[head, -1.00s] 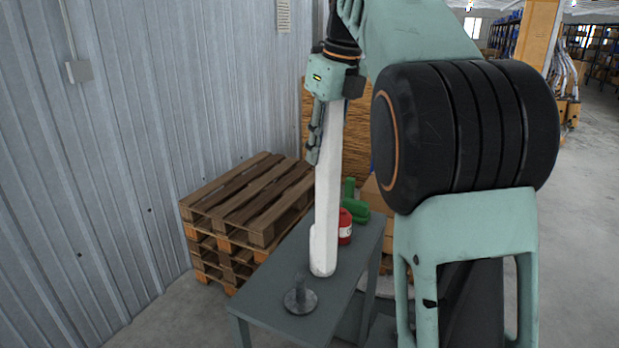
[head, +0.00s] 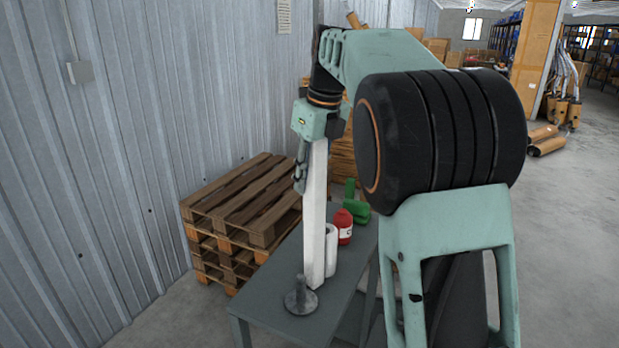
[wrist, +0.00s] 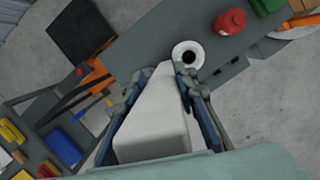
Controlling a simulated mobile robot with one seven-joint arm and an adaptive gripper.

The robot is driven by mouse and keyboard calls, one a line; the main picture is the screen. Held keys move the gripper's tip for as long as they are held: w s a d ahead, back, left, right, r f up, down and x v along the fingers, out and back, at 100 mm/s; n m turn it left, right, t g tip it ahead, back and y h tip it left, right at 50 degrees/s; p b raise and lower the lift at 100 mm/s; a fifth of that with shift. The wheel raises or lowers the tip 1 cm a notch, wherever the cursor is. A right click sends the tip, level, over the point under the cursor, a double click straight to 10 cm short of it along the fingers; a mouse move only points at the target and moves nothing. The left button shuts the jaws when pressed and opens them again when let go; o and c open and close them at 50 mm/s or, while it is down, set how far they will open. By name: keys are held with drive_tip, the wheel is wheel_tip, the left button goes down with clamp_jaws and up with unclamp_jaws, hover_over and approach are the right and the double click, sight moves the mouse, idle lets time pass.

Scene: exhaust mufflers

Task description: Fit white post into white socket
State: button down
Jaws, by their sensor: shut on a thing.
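My gripper (head: 303,165) is shut on the upper part of the white post (head: 315,210), a long square bar hanging nearly upright. In the wrist view my gripper's fingers (wrist: 158,88) lie on both sides of the post (wrist: 152,125). The white socket (head: 331,252) is a short upright cylinder on the grey table; its dark round hole shows in the wrist view (wrist: 188,56). The post's lower end is outside the socket, left of it and overlapping it in the head view. I cannot tell whether the post touches the socket or the table.
A dark flanged stem (head: 300,297) stands on the grey table (head: 262,300), close to the post's lower end. A red bottle (head: 343,226) and green object (head: 357,205) stand behind the socket. Wooden pallets (head: 240,205) are stacked left of the table, near the metal wall.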

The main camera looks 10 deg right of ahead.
drive_tip(key=shift+f, duration=0.15)
drive_tip(key=c, duration=1.5)
unclamp_jaws()
drive_tip(key=shift+c, duration=0.2)
